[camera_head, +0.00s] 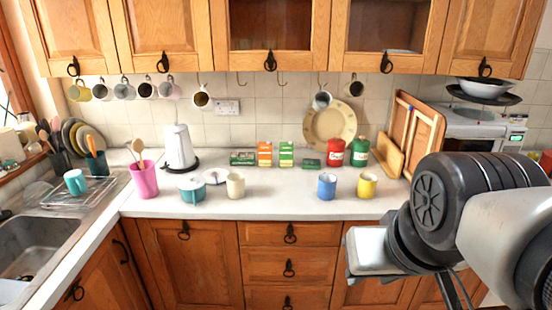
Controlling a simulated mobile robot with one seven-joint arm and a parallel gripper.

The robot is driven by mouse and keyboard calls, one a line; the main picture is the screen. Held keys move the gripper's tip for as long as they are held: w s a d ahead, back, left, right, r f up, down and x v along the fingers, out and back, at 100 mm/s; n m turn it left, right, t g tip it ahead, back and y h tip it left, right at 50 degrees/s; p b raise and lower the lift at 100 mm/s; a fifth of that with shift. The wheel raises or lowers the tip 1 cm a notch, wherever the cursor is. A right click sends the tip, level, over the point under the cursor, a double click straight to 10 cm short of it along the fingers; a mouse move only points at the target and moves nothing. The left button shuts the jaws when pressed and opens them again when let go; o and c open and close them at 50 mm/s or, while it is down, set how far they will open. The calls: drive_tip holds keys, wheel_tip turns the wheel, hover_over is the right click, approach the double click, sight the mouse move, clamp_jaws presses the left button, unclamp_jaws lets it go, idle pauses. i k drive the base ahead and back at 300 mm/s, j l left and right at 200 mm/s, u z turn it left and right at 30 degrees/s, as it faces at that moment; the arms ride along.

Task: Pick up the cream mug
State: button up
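A cream mug (236,186) stands upright on the white countertop (290,207), just right of a teal pot (192,189). Nothing touches or covers it. My arm comes in from the right side. Its end, my gripper (370,252), shows as a pale block in front of the lower cabinets, well to the right of the cream mug and apart from it. The fingers cannot be made out, so I cannot tell whether they are open or shut.
A blue mug (327,187) and a yellow mug (367,186) stand to the right. A pink utensil cup (144,180) and white kettle (179,147) are to the left. Boxes (265,154) and red and green canisters stand behind. Several mugs hang above. The counter between cream and blue mugs is clear.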

sight(236, 185)
drive_tip(key=u, duration=0.7)
drive_tip(key=i+l+u, duration=0.15)
drive_tip(key=i+u, duration=0.3)
drive_tip(key=i+l+u, duration=0.35)
drive_tip(key=i+u, duration=0.15)
drive_tip(key=i+l, duration=0.35)
drive_tip(key=i, duration=0.1)
